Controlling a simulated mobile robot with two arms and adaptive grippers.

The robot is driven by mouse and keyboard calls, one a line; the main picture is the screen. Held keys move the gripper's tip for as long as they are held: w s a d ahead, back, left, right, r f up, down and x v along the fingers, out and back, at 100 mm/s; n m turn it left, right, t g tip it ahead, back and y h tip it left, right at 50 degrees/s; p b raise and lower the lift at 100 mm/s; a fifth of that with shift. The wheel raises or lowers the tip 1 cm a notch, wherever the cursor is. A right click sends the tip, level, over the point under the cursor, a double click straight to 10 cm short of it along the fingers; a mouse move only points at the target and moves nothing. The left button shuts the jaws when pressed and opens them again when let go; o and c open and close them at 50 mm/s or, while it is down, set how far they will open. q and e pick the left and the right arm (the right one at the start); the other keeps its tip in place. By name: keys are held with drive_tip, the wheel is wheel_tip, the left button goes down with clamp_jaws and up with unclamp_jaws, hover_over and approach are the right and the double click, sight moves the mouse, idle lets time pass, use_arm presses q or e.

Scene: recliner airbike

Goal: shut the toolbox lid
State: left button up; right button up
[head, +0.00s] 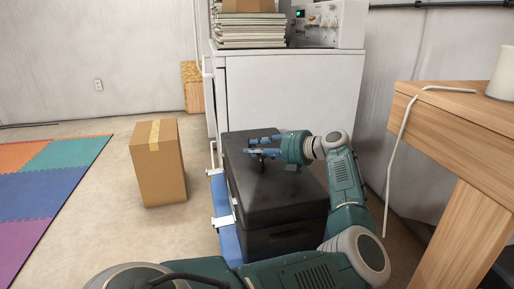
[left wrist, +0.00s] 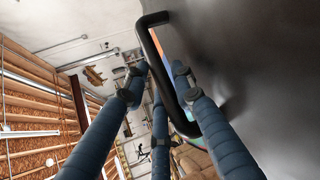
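The toolbox has a black lid (head: 278,187) and a blue side (head: 228,240) with white latches (head: 223,222). It stands on the floor in the head view's middle. The lid lies low over the body; I cannot tell whether it is fully closed. My left gripper (head: 253,147) is just above the lid's far part, pointing left, its fingers apart. In the left wrist view a black handle (left wrist: 158,62) rises from the lid (left wrist: 262,70) and passes between the spread blue fingers (left wrist: 160,85). I cannot tell whether they touch it. My right gripper is out of view.
A cardboard box (head: 158,170) stands on the floor to the left, near a coloured foam mat (head: 45,185). A white cabinet (head: 300,92) is behind the toolbox. A wooden table (head: 465,125) with a hanging white cord (head: 401,140) stands at the right.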

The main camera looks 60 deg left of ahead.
use_arm(q)
drive_tip(key=v, duration=1.2)
idle(0.6)
